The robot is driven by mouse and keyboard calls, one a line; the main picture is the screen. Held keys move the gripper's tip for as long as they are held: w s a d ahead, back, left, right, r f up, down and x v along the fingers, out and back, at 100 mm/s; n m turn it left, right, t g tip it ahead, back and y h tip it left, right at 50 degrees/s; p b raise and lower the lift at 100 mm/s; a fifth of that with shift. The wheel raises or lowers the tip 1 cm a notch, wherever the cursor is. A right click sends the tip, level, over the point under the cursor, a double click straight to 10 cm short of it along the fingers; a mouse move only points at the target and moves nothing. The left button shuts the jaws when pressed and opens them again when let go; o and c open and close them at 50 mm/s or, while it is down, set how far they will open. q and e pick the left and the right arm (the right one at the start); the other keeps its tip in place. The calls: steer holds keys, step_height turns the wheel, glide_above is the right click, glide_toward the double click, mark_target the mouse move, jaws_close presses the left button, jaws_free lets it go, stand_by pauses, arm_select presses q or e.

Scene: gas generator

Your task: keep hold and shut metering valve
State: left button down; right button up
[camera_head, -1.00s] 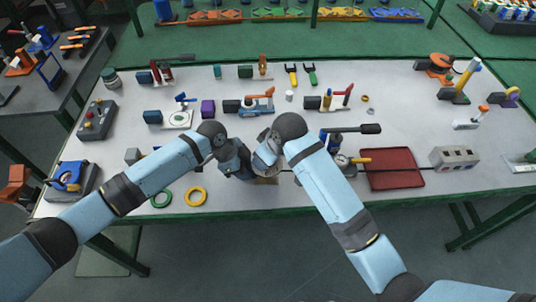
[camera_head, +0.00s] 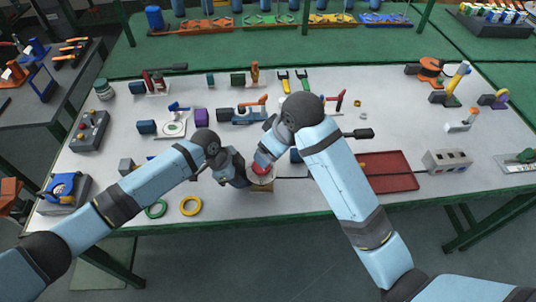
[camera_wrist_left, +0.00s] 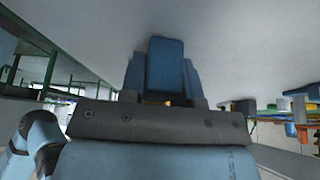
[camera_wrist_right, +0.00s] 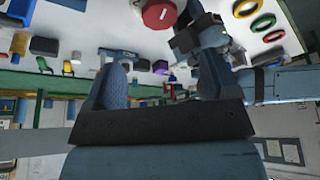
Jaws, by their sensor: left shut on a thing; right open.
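A pale round vessel (camera_head: 262,184) with a red knob on top (camera_head: 260,169) stands near the front edge of the table. I take the knob for the metering valve, but cannot tell whether it is shut. The knob also shows as a red disc in the right wrist view (camera_wrist_right: 160,14). My left gripper (camera_head: 242,178) is shut on the vessel from the left; the grip is partly hidden.
A red tray (camera_head: 388,172) and a grey socket box (camera_head: 447,160) lie to the right. A yellow ring (camera_head: 190,205) and a green ring (camera_head: 156,209) lie at the front left. Fixtures and tools stand behind. A thin dark rod runs right from the vessel.

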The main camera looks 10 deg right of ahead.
steer(key=shift+v, duration=0.8)
steer(key=w+a+f+n+g, duration=0.1)
steer(key=f+n, duration=0.1)
steer(key=f, duration=0.1)
steer(key=w+f+n+y, duration=0.1)
steer(key=f+n, duration=0.1)
steer(key=f, duration=0.2)
steer(key=w+a+f+n+g, duration=0.1)
steer(key=f+n, duration=0.2)
steer(key=f, duration=0.1)
steer(key=shift+w+a+f+g, duration=0.1)
steer(key=shift+w+a+g, duration=0.15)
steer(key=shift+a+g, duration=0.05)
steer(key=c, duration=0.9)
